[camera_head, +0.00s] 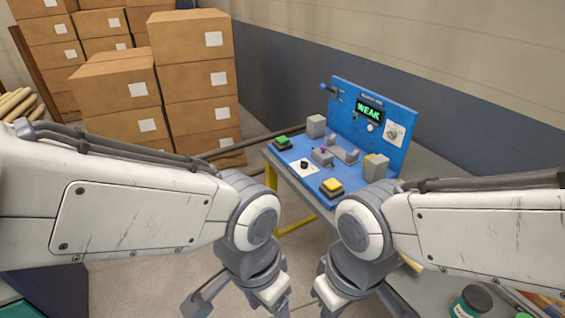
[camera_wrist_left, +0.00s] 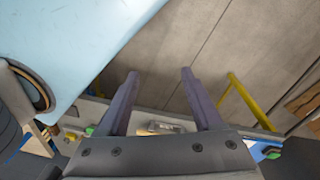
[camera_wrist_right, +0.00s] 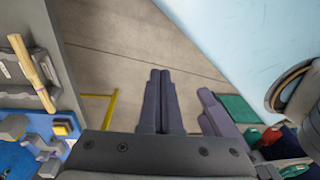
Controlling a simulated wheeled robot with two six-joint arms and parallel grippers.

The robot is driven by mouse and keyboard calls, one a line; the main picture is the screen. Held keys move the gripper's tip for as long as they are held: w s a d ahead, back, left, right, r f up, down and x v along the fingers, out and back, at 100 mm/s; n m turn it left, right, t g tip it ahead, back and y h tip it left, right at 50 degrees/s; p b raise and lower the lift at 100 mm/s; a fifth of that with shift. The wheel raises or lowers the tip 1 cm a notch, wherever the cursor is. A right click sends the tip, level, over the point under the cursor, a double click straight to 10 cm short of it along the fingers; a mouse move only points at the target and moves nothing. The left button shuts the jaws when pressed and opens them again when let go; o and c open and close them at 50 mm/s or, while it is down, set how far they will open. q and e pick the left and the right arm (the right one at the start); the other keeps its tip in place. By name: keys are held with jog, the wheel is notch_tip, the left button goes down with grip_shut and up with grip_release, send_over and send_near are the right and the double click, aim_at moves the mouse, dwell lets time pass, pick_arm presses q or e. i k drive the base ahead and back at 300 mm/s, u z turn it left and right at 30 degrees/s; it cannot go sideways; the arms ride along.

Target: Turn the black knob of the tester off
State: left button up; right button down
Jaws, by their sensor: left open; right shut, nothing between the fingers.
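The tester is a blue board (camera_head: 315,178) with an upright blue panel (camera_head: 345,95) on a bench at the centre right of the head view. Its screen (camera_head: 369,111) reads WEAK in green. The black knob (camera_head: 304,163) sits on a white plate on the flat board, between a green button (camera_head: 283,142) and a yellow button (camera_head: 332,186). I cannot read its setting. My left gripper (camera_wrist_left: 159,74) is open and empty, pointing down over floor. My right gripper (camera_wrist_right: 160,73) is shut and empty. Both are low in front of the bench, apart from the knob.
Stacked cardboard boxes (camera_head: 198,75) stand at the back left. Grey blocks (camera_head: 316,126) and a cradle (camera_head: 343,150) stand on the board near the knob. A dark jar (camera_head: 472,302) is at the lower right. Floor (camera_head: 150,283) is clear between my arms and the bench's left side.

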aim_at(304, 165)
jog(key=z, duration=0.25)
jog(key=i, duration=0.75)
jog(key=u, duration=0.55)
jog(key=i, duration=0.65)
jog(key=u, duration=0.75)
